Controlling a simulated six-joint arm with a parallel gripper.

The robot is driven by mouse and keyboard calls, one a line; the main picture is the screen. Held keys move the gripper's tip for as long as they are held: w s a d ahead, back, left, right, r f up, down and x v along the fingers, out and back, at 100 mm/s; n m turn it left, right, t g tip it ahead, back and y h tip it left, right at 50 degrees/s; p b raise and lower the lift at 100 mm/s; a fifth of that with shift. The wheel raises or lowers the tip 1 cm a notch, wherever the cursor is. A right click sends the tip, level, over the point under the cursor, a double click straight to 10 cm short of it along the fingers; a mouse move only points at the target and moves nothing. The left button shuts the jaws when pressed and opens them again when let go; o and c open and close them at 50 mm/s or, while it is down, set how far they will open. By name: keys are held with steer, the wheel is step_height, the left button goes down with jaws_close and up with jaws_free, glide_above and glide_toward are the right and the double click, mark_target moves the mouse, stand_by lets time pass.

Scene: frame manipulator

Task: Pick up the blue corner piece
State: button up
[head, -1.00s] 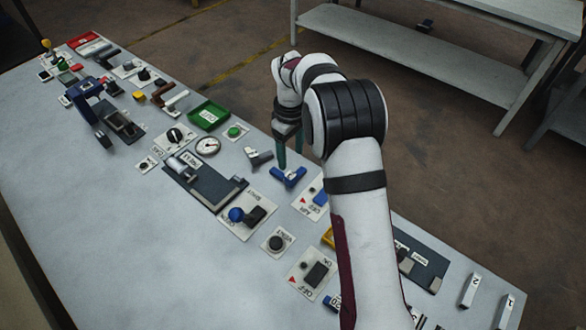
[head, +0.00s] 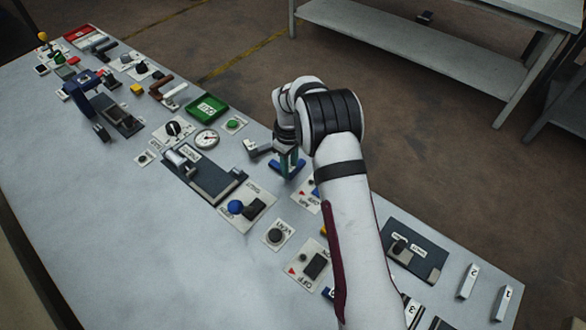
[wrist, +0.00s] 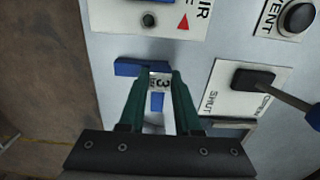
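The blue corner piece (head: 287,168) lies on the grey table in the head view, partly hidden by my gripper. In the wrist view, one blue arm of the corner piece (wrist: 140,67) extends past the fingertips, and more blue shows between the fingers. My gripper (wrist: 160,76) points down over the piece, its green fingers apart on either side of it. A whitish patch marked 3 shows between the fingertips; I cannot tell what it belongs to. In the head view my gripper (head: 289,165) is low, at the piece.
A grey corner piece (head: 257,148) lies just left of the blue one. A panel with a blue knob (head: 235,207), a gauge (head: 206,139) and a green tray (head: 207,106) are near. Numbered white blocks (head: 468,281) stand at the right. The table's front left is clear.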

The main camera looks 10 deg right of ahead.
jaws_close()
steer(key=shift+r, duration=0.1)
